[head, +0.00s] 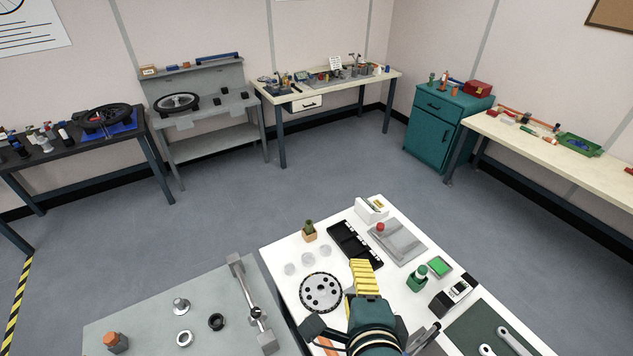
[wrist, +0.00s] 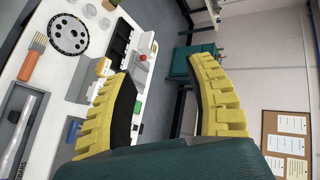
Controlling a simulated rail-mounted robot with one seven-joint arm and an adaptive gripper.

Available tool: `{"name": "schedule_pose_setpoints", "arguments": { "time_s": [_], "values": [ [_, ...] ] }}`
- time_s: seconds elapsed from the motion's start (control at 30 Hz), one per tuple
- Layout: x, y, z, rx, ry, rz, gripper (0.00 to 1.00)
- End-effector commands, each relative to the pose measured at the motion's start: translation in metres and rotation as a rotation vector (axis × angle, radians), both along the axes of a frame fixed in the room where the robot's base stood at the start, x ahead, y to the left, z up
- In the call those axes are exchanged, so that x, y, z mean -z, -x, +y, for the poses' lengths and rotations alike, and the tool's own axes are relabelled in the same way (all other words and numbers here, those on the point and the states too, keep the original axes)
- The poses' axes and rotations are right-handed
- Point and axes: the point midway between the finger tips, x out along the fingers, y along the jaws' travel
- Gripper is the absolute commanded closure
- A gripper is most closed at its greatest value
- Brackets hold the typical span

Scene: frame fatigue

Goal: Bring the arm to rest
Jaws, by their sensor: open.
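My gripper (head: 363,268) is in the lower middle of the head view, above the white table (head: 284,256). Its yellow ribbed fingers point away from my body. In the wrist view my gripper (wrist: 163,68) has its two fingers wide apart, with nothing between them. Past the fingers the wrist view shows open floor, the teal cabinet (wrist: 187,66) and the wall. The gripper hides part of the white table, and its height above the top is hard to judge.
A grey table (head: 150,325) with a metal bar (head: 252,303) stands at left. Floor beyond is clear.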

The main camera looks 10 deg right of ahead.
Motion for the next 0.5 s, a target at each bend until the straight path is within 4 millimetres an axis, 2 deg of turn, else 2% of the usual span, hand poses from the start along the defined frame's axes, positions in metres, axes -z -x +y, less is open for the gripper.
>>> {"name": "schedule_pose_setpoints", "arguments": {
  "time_s": [0.03,0.13,0.2,0.23,0.3,0.33,0.43,0.5],
  "values": [
    [-0.046,-0.009,0.017,-0.085,0.111,-0.093,0.45],
    [-0.125,-0.011,0.044,-0.224,0.405,-0.271,0.45],
    [-0.176,-0.002,0.059,-0.282,0.656,-0.392,0.45],
    [-0.195,0.004,0.063,-0.292,0.765,-0.434,0.45],
    [-0.226,0.019,0.066,-0.287,1.024,-0.496,0.45],
    [-0.235,0.026,0.066,-0.278,1.130,-0.509,0.45],
    [-0.257,0.042,0.067,-0.244,1.438,-0.514,0.45],
    [-0.263,0.044,0.068,-0.228,1.593,-0.491,0.45]
  ]
}}
